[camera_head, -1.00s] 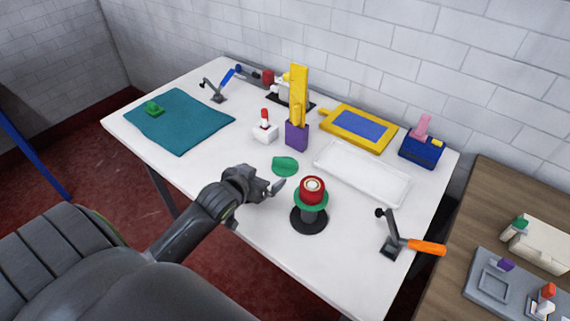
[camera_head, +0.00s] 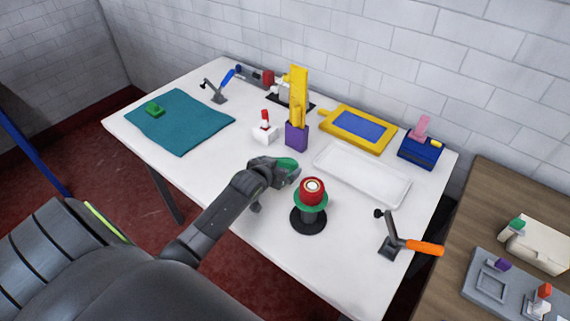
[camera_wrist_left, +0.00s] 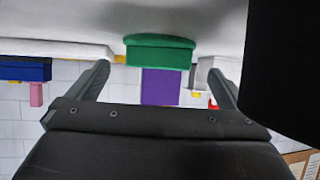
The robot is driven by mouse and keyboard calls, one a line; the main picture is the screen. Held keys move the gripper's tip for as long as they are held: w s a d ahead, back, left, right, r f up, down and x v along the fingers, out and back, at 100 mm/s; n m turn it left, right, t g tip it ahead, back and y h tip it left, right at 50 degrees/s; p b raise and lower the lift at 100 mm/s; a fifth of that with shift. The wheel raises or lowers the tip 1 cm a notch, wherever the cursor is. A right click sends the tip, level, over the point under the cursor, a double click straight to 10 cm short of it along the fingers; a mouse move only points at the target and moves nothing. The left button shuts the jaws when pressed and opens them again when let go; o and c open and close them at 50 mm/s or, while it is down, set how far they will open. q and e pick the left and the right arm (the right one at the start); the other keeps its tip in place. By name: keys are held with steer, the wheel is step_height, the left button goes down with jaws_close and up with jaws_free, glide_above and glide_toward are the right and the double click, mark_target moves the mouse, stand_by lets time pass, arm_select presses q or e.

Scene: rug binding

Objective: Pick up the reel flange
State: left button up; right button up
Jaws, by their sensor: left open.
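The reel flange, seemingly the loose green disc (camera_head: 287,162), lies on the white table left of the reel stand, partly hidden by my left gripper (camera_head: 284,174). In the left wrist view, the disc (camera_wrist_left: 160,52) appears as a thick green piece centred in the gap between my left gripper's spread fingers (camera_wrist_left: 158,82). The gripper is open, and no finger visibly touches the disc. The reel stand (camera_head: 309,220) has a black base, a green flange and a red spool (camera_head: 312,190) on top. My right gripper is not in view.
A purple block (camera_head: 297,137) holding yellow pieces stands behind the disc, also seen in the wrist view (camera_wrist_left: 160,88). A white block with a red knob (camera_head: 264,134) is behind left. A white tray (camera_head: 362,174) lies right. The table's front left is clear.

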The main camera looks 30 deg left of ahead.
mark_target(284, 162)
arm_select(q)
steer(key=shift+x, duration=1.6)
steer(key=shift+d, duration=0.1)
steer(key=c, duration=1.1)
steer(key=shift+r, duration=0.15)
